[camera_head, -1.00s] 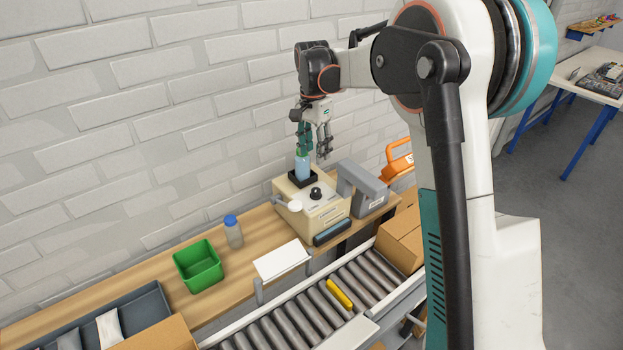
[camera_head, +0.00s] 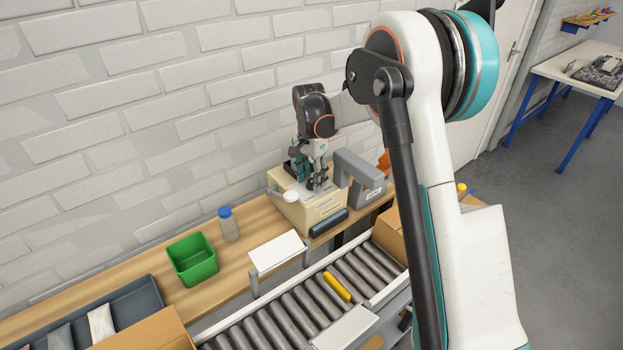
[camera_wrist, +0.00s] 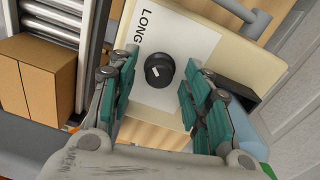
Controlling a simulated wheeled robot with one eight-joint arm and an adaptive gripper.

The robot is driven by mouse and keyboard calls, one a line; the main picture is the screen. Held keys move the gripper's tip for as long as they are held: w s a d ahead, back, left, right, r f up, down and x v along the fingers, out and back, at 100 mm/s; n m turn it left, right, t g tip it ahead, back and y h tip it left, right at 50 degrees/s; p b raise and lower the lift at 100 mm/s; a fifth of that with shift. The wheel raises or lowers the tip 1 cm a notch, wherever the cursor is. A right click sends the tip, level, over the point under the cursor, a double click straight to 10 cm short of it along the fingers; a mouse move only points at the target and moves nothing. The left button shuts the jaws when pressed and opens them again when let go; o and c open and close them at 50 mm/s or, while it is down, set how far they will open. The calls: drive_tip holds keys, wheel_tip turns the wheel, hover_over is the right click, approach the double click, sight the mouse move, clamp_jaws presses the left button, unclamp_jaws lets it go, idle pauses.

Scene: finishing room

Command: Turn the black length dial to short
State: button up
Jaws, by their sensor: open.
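The black length dial (camera_wrist: 159,70) is a round knob with a white mark on a white panel, and the printed word LONG (camera_wrist: 143,24) stands beside it in the wrist view. It sits on the beige machine (camera_head: 315,214) on the bench. My gripper (camera_wrist: 159,84) is open, with a teal-padded finger on each side of the dial and a visible gap on both sides. In the head view my gripper (camera_head: 309,181) is low over the machine's top and hides the dial. The word SHORT is not visible.
A grey device (camera_head: 362,180) stands close right of the machine. A blue-capped bottle (camera_head: 228,224), a green bin (camera_head: 192,258) and a white board (camera_head: 278,252) lie left. The roller conveyor (camera_head: 290,310) runs in front.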

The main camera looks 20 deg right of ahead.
drive_tip(key=shift+f, duration=0.1)
clamp_jaws()
drive_tip(key=shift+n, duration=0.3)
drive_tip(key=n, duration=0.3)
drive_tip(key=shift+n, duration=0.3)
drive_tip(key=n, duration=0.4)
drive_tip(key=shift+s+n, duration=0.1)
drive_tip(key=shift+n, duration=0.2)
drive_tip(key=n, duration=0.4)
drive_tip(key=shift+n, duration=0.3)
drive_tip(key=n, duration=0.4)
drive_tip(key=shift+d+n+t, duration=0.1)
drive_tip(key=shift+n+t, duration=0.2)
